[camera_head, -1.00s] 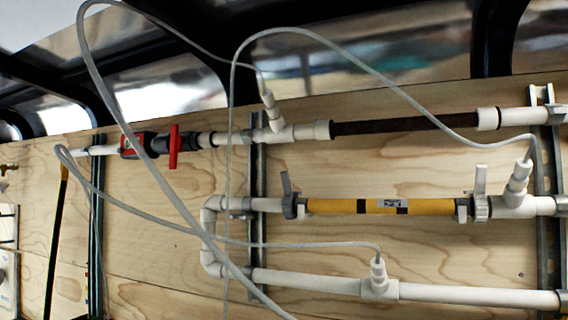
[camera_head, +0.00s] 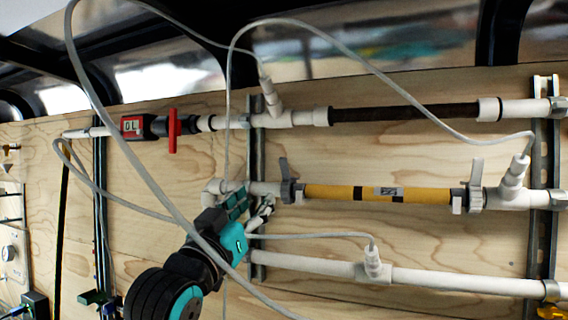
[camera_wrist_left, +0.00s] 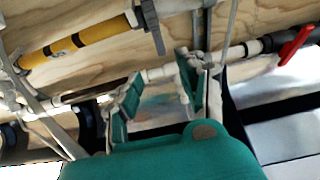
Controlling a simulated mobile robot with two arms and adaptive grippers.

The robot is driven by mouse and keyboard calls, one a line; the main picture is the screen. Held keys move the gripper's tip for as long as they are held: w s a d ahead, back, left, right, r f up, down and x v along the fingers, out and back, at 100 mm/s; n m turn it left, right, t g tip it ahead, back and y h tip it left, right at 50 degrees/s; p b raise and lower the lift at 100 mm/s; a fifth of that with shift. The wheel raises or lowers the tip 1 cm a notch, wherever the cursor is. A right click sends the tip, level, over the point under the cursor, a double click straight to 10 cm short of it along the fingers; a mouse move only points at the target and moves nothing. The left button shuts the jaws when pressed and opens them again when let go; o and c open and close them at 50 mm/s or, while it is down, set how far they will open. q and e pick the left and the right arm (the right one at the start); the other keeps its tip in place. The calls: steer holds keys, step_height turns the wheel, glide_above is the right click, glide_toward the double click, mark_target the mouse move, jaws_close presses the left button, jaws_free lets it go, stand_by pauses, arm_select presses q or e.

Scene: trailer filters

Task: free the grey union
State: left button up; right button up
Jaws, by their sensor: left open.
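A yellow filter tube (camera_head: 345,193) with dark bands lies along the wall between two grey unions, each with an upright lever. The left grey union (camera_head: 288,188) joins a white pipe; the right grey union (camera_head: 475,194) joins a white tee. In the left wrist view, the yellow tube (camera_wrist_left: 72,45) ends at a grey union (camera_wrist_left: 150,22). My left gripper (camera_head: 254,203) is open at the pipe elbow, left of the left union and apart from it. Its two teal-backed fingers (camera_wrist_left: 157,92) show in the wrist view, with no union between them. My right gripper is not in view.
Thin grey hoses (camera_head: 160,195) loop in front of the pipes and my left arm. A dark filter tube (camera_head: 385,114) and red valve handle (camera_head: 173,130) are above. A lower white pipe (camera_head: 440,280) runs below. Metal struts (camera_head: 541,150) hold the pipes. Bare plywood lies between pipes.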

mark_target(284, 169)
arm_select(q)
steer(key=p+x, duration=0.7)
steer(key=x, duration=0.7)
steer(key=shift+w+d+r, duration=0.15)
steer(key=shift+w+r, duration=0.05)
steer(key=shift+w, duration=0.1)
steer(key=shift+w+d, duration=0.1)
steer(key=shift+w, duration=0.2)
steer(key=c, duration=0.7)
jaws_close()
